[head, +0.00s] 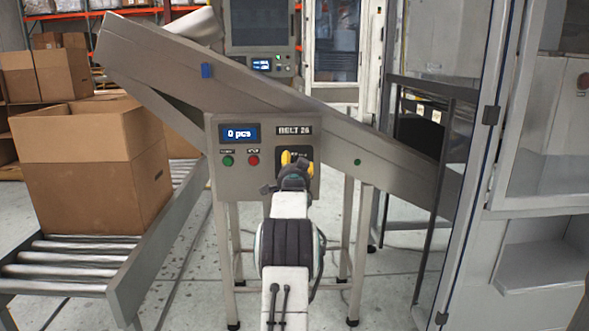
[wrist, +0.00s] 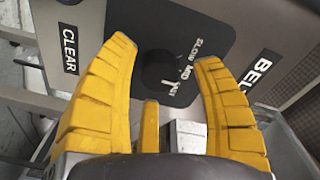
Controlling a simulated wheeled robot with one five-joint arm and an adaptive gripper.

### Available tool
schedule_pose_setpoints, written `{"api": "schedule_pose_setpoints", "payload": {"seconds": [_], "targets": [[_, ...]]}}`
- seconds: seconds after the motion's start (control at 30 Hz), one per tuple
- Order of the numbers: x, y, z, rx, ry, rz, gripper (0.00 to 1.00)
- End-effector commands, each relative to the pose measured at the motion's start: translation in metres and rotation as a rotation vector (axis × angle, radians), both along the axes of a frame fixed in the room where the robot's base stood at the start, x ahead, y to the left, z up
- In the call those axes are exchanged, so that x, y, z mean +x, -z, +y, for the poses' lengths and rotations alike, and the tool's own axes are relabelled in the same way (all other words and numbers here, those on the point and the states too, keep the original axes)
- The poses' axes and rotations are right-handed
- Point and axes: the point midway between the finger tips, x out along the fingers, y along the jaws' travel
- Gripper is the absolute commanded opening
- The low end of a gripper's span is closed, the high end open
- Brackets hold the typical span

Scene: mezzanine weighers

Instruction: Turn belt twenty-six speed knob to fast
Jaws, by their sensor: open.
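The BELT 26 control panel (head: 240,187) is a grey box on the inclined conveyor in the head view. Its screen (head: 239,133) reads 0 pcs. The dark speed knob (wrist: 163,71) sits on a black plate (wrist: 185,28) lettered for slow and further settings in the wrist view. Which setting the knob points to is not clear. My gripper (wrist: 166,50) is open, its yellow fingers on either side of the knob, with visible gaps. In the head view, my gripper (head: 294,159) covers the knob and much of its plate.
A green button (head: 228,161) and a red button (head: 253,160) are left of the knob plate. A glass-and-metal enclosure (head: 515,150) stands close on the right.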

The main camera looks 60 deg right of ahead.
Motion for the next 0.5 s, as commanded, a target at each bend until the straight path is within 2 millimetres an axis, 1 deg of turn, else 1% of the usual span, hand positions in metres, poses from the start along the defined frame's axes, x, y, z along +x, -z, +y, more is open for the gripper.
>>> {"api": "schedule_pose_setpoints", "payload": {"seconds": [0.2, 0.5], "targets": [[0.0033, 0.0003, -0.0062, 0.000, 0.000, 0.000, 0.60], [0.0041, 0.0007, -0.0077, 0.001, 0.001, 0.000, 0.60]]}}
